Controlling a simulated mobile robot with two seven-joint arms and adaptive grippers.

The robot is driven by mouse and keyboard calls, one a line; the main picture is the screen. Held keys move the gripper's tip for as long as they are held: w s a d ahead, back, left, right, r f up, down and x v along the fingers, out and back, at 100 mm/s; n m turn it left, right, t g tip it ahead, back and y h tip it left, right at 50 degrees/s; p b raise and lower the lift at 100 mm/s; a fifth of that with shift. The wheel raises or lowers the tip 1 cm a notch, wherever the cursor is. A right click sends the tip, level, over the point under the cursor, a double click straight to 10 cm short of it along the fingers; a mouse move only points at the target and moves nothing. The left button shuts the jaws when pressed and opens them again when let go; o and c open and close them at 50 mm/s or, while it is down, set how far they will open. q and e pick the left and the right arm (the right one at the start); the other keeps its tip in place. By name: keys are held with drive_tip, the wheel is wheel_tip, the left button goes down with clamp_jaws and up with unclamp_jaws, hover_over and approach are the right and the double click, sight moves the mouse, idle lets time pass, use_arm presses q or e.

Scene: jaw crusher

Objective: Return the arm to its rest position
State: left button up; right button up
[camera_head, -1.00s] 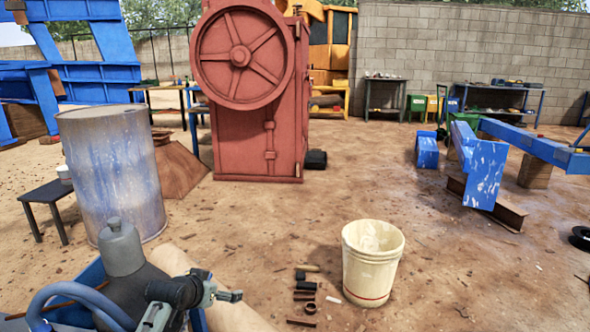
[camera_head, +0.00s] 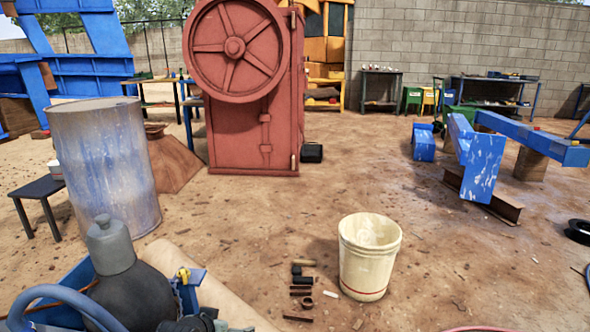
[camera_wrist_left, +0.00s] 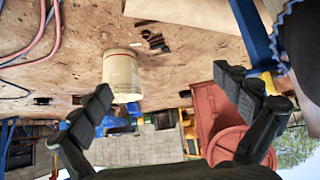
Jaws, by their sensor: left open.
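My left gripper (camera_wrist_left: 165,82) shows in the left wrist view with its two dark fingers spread wide and nothing between them. In the head view only a small part of my left wrist and gripper (camera_head: 212,326) shows at the bottom edge, in front of a blue container; the rest is cut off. The wrist view is upside down, with the cream bucket (camera_wrist_left: 122,72) beyond the fingers and apart from them. My right gripper is in neither view.
The cream bucket (camera_head: 368,265) stands beside several small dark parts (camera_head: 302,285). The red jaw crusher (camera_head: 255,130) is behind.

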use_arm(q)
drive_tip(key=s+a+f+g+y, duration=0.1)
drive_tip(key=s+a+f+g, duration=0.1)
drive_tip(key=s, duration=0.9)
drive_tip(key=s+a+f+g+y, duration=0.1)
drive_tip(key=s+a+f, duration=0.3)
drive_tip(key=s, duration=0.6)
drive_tip(key=s+a+f+g+y, duration=0.1)
drive_tip(key=s+a+f+g, duration=0.1)
drive_tip(key=s, duration=0.9)
drive_tip(key=shift+s+a+f+n+g, duration=0.35)
drive_tip(key=shift+a+f, duration=0.25)
drive_tip(key=shift+a, duration=0.6)
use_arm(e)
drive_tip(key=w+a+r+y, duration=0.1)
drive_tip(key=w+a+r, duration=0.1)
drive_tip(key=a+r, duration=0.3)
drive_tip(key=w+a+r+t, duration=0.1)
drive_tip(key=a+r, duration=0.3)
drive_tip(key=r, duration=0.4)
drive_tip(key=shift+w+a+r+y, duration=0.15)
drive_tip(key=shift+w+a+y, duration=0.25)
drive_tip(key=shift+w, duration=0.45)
